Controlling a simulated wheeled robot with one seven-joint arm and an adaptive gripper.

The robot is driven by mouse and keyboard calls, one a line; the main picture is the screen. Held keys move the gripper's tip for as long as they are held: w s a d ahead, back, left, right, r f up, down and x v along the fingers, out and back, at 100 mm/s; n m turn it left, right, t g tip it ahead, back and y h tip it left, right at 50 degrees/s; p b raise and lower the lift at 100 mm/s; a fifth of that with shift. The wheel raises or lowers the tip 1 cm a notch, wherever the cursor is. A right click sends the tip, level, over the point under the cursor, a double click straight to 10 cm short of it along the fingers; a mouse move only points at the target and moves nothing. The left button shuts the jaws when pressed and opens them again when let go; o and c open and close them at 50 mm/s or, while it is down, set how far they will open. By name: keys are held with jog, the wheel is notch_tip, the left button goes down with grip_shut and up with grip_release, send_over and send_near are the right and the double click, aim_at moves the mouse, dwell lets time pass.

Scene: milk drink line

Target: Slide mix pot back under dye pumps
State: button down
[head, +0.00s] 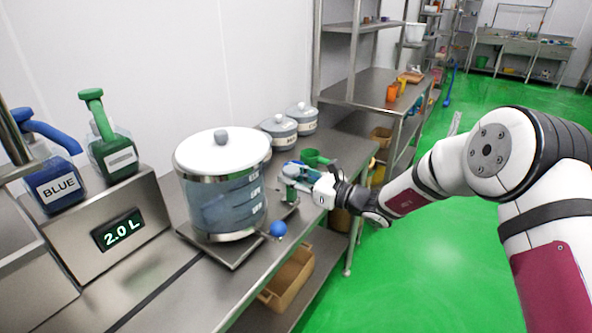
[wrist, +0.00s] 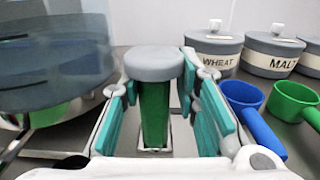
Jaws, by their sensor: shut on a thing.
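The mix pot (head: 222,195) is a large clear vessel with a white lid and grey knob, standing upright on a flat metal plate (head: 232,254). It also shows at the left of the wrist view (wrist: 55,70). A blue dye pump (head: 58,186) and a green dye pump (head: 118,158) sit on the metal housing left of the pot, apart from it. My gripper (head: 290,180) is beside the pot's right side. In the wrist view, its teal fingers (wrist: 168,108) are shut around an upright green post (wrist: 154,112) with a grey round cap.
A display (head: 118,231) on the housing reads 2.0 L. WHEAT (wrist: 214,50) and MALT (wrist: 274,54) canisters stand behind. Blue (wrist: 248,110) and green (wrist: 294,103) scoops lie right of my fingers. Bench surface shows between pot and housing.

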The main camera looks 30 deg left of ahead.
aim_at(237, 223)
jog(key=s+p, duration=0.4)
jog(key=s, duration=0.2)
jog(key=s+a+p, duration=0.1)
jog(key=s+p, duration=0.3)
jog(key=s, duration=0.2)
jog(key=s+p, duration=0.3)
jog(key=s, duration=0.4)
jog(key=shift+a+r+p, duration=0.15)
jog(key=shift+a+p, duration=0.1)
jog(key=shift+p, duration=0.15)
jog(key=shift+s+a+p, duration=0.1)
jog(key=shift+s+p, duration=0.35)
jog(key=shift+s, duration=0.3)
jog(key=c, duration=1.4)
grip_release()
jog(key=s+d, duration=0.1)
jog(key=d, duration=1.1)
